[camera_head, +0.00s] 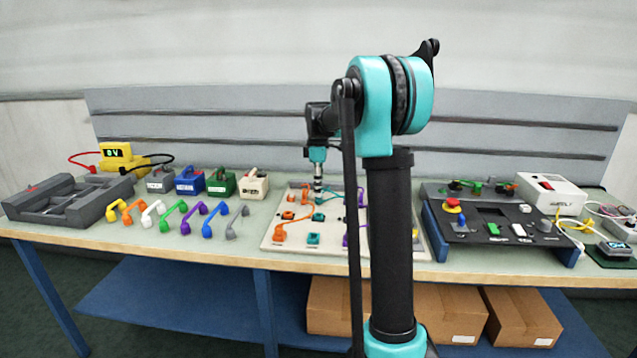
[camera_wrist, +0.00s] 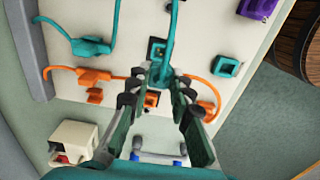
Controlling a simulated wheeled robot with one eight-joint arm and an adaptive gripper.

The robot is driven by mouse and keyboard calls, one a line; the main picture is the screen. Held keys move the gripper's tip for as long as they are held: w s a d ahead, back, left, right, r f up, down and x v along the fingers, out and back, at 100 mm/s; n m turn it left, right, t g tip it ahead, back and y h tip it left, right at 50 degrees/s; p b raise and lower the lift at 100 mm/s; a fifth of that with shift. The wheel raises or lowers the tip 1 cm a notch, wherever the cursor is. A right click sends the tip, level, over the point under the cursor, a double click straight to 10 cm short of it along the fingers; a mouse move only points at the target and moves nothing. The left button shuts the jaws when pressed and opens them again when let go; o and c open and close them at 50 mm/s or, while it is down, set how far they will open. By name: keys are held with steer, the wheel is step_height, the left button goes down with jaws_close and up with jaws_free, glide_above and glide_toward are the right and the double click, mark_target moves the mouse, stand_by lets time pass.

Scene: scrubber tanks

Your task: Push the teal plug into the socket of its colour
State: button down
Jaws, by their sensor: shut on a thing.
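A teal plug (camera_wrist: 161,76) with a teal cable rising from it is between my gripper's fingertips (camera_wrist: 163,84) in the wrist view. My gripper (camera_head: 318,187) points down over the pale board (camera_head: 282,247) in the head view, shut on the plug. A dark-centred square fitting (camera_wrist: 156,47) shows just behind the plug, partly covered. An empty-looking teal socket (camera_wrist: 225,66) lies to the right in the wrist view, apart from the plug. Another teal plug with a cable (camera_wrist: 91,47) is at the left. I cannot tell how deep the held plug sits.
Orange plugs (camera_wrist: 95,76) and cables lie close around my fingers. A purple socket (camera_wrist: 257,8) is at the board's corner. Coloured handles (camera_head: 173,217) and small boxes (camera_head: 221,183) stand to the left. A dark control panel (camera_head: 490,220) is at the right.

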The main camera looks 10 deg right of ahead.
mark_target(319, 199)
steer(key=shift+f, duration=2.65)
steer(key=shift+f, duration=0.2)
steer(key=shift+f, duration=0.35)
steer(key=shift+f, duration=0.35)
steer(key=c, duration=1.3)
jaws_free()
steer(key=shift+o, duration=0.6)
steer(key=o, duration=0.4)
